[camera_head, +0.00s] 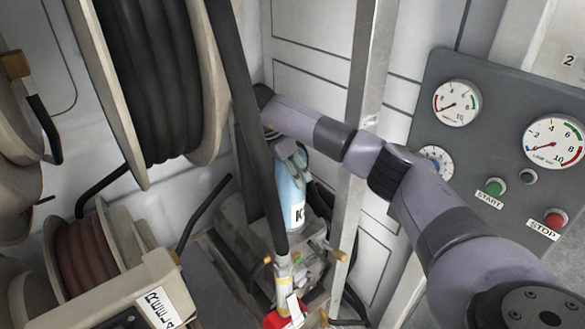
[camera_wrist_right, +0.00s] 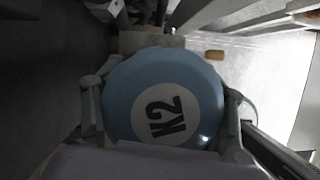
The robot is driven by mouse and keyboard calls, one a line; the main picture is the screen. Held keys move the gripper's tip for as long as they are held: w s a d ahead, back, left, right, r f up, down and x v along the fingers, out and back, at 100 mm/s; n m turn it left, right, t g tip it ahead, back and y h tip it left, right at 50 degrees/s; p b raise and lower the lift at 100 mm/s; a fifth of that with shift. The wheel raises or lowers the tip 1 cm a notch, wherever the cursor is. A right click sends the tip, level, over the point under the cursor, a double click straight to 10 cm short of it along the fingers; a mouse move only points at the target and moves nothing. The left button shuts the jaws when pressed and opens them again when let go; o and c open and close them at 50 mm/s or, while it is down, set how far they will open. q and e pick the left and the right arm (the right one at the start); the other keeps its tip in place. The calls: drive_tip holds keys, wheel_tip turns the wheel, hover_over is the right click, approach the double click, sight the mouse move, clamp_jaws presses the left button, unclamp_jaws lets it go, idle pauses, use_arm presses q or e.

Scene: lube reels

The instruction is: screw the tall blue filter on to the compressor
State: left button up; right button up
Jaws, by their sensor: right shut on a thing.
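The tall blue filter (camera_head: 291,182) stands upright over the compressor (camera_head: 305,268) in the head view, with a white label partly showing. My right gripper (camera_head: 290,155) is shut around the filter's upper part. In the right wrist view the filter's round blue top (camera_wrist_right: 165,98) fills the middle, with a white K2 label, and the fingers of my right gripper (camera_wrist_right: 165,110) lie on both sides of it. My left gripper is not in view.
A large black hose reel (camera_head: 157,80) and a smaller reddish-brown reel (camera_head: 90,255) stand at the left. A black hose (camera_head: 262,130) hangs close beside the filter. A metal post (camera_head: 366,110) and a grey gauge panel (camera_head: 500,130) with START and STOP buttons are at the right.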

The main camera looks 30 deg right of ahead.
drive_tip(key=shift+m, duration=0.7)
drive_tip(key=o, duration=1.7)
drive_tip(key=shift+c, duration=0.2)
drive_tip(key=shift+o, duration=1.2)
drive_tip(key=shift+r+p, duration=2)
drive_tip(key=shift+r, duration=1)
